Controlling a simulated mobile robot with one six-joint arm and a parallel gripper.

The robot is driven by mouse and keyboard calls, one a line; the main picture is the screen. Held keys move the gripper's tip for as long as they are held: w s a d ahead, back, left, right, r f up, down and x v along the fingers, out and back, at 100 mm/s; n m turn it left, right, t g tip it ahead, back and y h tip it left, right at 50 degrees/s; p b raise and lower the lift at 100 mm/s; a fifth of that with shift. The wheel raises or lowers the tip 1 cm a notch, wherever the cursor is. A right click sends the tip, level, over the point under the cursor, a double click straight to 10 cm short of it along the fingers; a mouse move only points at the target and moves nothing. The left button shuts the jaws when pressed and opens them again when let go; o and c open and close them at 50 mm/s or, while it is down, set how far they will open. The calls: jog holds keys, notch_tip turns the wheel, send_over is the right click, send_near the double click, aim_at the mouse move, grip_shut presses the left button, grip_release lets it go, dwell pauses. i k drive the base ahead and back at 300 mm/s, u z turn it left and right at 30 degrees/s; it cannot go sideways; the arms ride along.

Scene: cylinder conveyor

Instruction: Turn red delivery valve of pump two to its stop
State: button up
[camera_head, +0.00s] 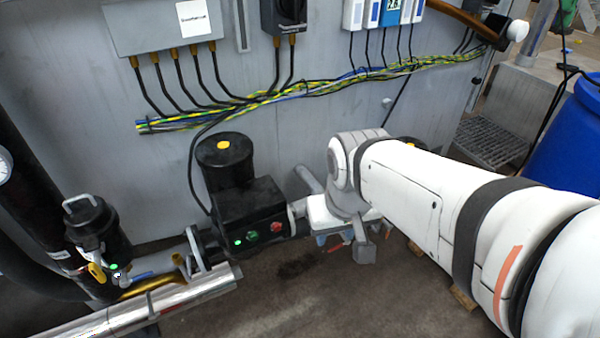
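A black pump with a motor (225,160) and a black box (255,200) stands on the floor against the grey wall; no number is readable on it. The box has a red knob (277,227) and a green knob (252,236) on its front. A thin red piece (334,248), possibly a valve handle, shows just right of the pump, below my arm's wrist. The wrist hides much of the pipework there. My gripper (363,250) points down beside the red piece, slightly to its right. Its fingers are not clear, and I cannot tell whether it touches anything.
Cables (300,90) run along the wall. A blue barrel (570,140) and a metal grate step (490,140) are at right. The floor in front of the pump is clear.

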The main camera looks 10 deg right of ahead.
aim_at(339, 246)
jog(key=u, duration=1.7)
jog(key=k, duration=0.8)
jog(key=z, duration=1.2)
